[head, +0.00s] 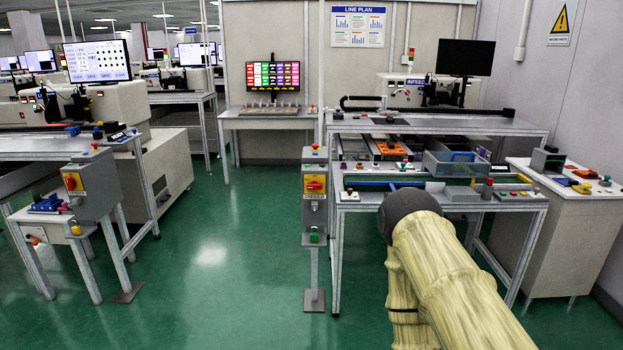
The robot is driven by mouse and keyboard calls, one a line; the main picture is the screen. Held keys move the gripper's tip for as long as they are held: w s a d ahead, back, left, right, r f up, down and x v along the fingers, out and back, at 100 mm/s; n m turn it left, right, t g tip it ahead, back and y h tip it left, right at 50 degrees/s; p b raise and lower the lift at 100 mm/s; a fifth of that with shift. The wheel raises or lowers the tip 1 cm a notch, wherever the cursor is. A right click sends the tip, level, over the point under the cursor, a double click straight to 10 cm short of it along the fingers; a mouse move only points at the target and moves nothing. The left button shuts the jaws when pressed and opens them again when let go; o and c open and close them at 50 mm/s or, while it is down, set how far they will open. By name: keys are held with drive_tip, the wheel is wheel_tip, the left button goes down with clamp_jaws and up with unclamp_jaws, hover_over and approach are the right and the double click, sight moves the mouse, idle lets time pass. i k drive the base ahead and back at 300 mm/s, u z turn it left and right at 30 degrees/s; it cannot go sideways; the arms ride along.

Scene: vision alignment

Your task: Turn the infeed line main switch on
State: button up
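The infeed main switch (315,185) is a red handle on a yellow plate. It is on the front of a grey box on a post at the left front corner of the infeed table, with an INFEED label under it. The red handle looks sideways, but it is too small to be sure. A red button tops the box, and a green button is lower on the post. My arm, in a beige sleeve with a dark round joint, rises from the lower right, to the right of the post and apart from it. My gripper does not show.
The infeed table (450,125) holds a monitor, bins and trays. A similar switch box (93,185) with a red and yellow switch stands at the left table. A white cabinet (562,230) is at the right. Green floor (220,285) is clear left of the infeed post.

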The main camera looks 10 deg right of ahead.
sight(314, 186)
drive_tip(key=z, duration=0.25)
drive_tip(key=i, duration=1.25)
drive_tip(key=u, duration=0.1)
